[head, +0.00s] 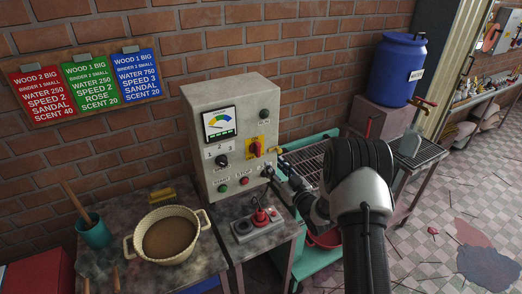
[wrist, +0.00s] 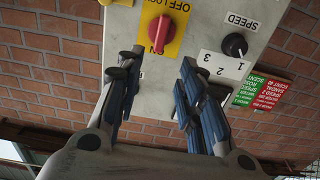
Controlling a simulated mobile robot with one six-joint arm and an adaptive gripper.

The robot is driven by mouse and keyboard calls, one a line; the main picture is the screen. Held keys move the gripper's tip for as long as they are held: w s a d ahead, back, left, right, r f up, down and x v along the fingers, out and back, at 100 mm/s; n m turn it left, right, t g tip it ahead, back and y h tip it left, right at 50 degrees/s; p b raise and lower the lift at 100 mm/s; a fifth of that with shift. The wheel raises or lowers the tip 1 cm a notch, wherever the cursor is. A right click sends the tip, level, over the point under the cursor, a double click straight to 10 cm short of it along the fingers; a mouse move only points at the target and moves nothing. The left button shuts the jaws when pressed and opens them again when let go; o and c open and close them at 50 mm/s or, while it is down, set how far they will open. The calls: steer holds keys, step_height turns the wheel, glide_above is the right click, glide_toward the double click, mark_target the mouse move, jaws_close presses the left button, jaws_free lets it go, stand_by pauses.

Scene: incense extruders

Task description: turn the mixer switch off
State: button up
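The mixer switch is a red rotary handle (wrist: 158,33) on a yellow plate marked OFF LOCK and ON. In the wrist view the panel appears upside down, and the handle lies along the line between the two labels, one end near ON. In the head view the switch (head: 256,148) is on the right part of the grey control box (head: 204,119). My gripper (wrist: 158,66) is open and empty, its fingers spread to either side just short of the switch in the wrist view. Contact with the plate cannot be told. In the head view my arm partly hides the gripper.
The box also carries a speed knob (head: 222,161), a green button (head: 223,188), a red button (head: 244,181) and a gauge (head: 219,124). A red-knobbed pendant (head: 259,217) lies below it. A bowl of brown mix (head: 168,240) stands left; a blue barrel (head: 398,68) stands right.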

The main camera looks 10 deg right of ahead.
mark_target(259, 148)
steer(key=x, duration=1.1)
steer(key=shift+w+a, duration=0.1)
steer(key=shift+w, duration=0.25)
jaws_close()
